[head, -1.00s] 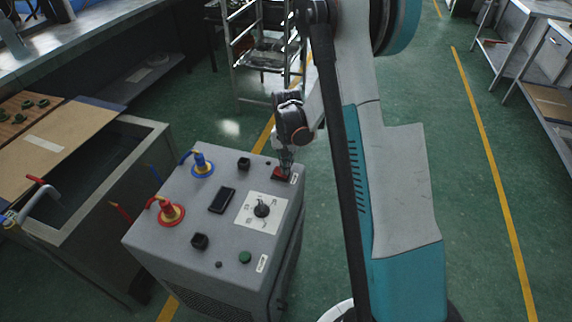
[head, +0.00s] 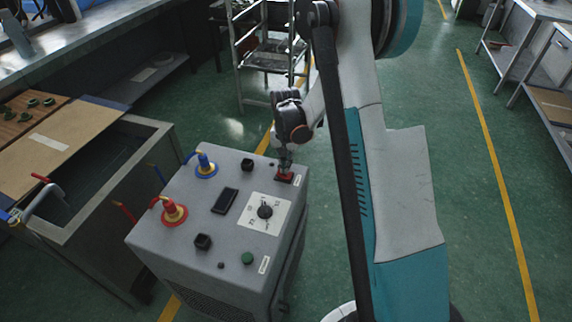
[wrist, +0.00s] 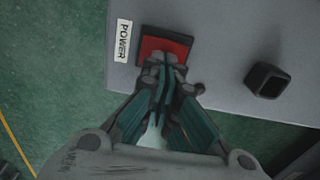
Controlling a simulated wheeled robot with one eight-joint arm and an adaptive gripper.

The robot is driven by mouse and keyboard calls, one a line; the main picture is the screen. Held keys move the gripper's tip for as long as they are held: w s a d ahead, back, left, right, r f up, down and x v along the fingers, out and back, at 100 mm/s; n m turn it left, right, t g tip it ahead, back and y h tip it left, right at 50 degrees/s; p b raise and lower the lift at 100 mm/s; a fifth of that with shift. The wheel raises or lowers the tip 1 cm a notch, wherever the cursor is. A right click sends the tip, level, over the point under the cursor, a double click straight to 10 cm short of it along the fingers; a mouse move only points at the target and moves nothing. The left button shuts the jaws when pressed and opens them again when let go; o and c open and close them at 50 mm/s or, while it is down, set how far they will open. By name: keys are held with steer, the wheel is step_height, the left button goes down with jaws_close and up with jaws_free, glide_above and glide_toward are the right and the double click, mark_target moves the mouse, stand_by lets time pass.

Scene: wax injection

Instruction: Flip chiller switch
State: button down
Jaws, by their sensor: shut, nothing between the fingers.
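The chiller (head: 228,258) is a grey box with a red rocker switch (head: 286,177) near the far right corner of its top. In the wrist view the red switch (wrist: 164,47) sits in a dark frame beside a white label reading POWER (wrist: 123,41). My gripper (head: 286,165) is shut and empty, pointing down over the switch. In the wrist view my gripper's closed fingertips (wrist: 166,64) overlap the switch's lower part and hide it. I cannot tell whether they touch it, nor which way the rocker is tilted.
The chiller top also holds a black dial (head: 265,212), a green button (head: 247,258), a dark display (head: 225,201), and red (head: 173,211) and blue (head: 204,165) pipe fittings. A metal tank (head: 100,210) stands at left. A wire rack (head: 262,62) stands behind. Green floor is open at right.

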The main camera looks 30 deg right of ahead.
step_height(320, 180, up, 14)
steer(key=s+d+p, duration=0.2)
steer(key=p, duration=0.3)
steer(key=shift+f, duration=0.25)
steer(key=shift+a, duration=0.1)
